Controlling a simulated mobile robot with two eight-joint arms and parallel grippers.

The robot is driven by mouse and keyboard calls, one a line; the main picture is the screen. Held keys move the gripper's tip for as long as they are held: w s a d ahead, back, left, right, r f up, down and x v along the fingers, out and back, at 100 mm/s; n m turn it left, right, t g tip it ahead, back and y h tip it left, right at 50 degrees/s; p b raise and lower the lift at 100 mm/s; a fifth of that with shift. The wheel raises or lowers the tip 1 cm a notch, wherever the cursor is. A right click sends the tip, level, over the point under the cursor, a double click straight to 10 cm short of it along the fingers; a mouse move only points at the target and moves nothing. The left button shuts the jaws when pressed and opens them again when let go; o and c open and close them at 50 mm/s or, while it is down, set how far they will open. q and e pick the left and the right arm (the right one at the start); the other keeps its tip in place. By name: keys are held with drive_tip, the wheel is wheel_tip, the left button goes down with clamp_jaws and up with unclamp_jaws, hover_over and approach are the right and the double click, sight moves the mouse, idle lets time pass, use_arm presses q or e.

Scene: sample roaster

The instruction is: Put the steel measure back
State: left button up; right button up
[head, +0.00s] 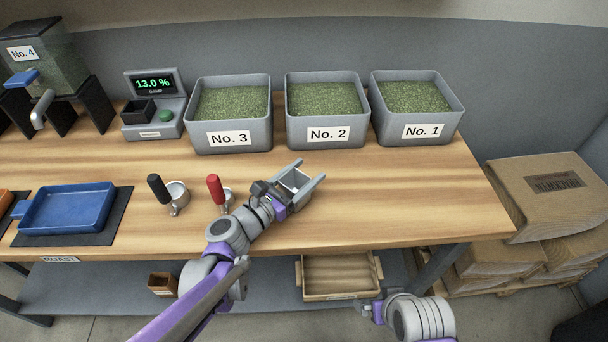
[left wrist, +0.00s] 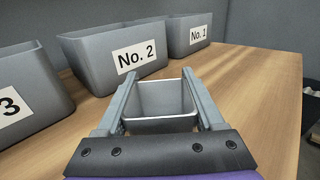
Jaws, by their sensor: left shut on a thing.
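The steel measure (head: 294,180) is a small square grey cup, open at the top. My left gripper (head: 302,178) is shut on it, with one finger along each side, over the right-middle part of the wooden table. In the left wrist view the measure (left wrist: 162,104) sits upright between the fingers (left wrist: 160,112), and its inside looks empty. I cannot tell whether its bottom touches the table. My right gripper (head: 371,311) is low, below the table's front edge, and its fingers are too small to read.
Bins No. 3 (head: 230,146), No. 2 (head: 326,142) and No. 1 (head: 420,138) stand along the back. A blue tray (head: 67,208) lies farther left. The table's right end (head: 455,205) is clear.

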use_arm(q)
drive_tip(key=shift+f, duration=0.2)
drive_tip(key=o, duration=1.4)
drive_tip(key=shift+r, duration=0.1)
drive_tip(key=shift+r, duration=0.2)
drive_tip(key=v, duration=1.2)
drive_tip(key=shift+p, duration=0.35)
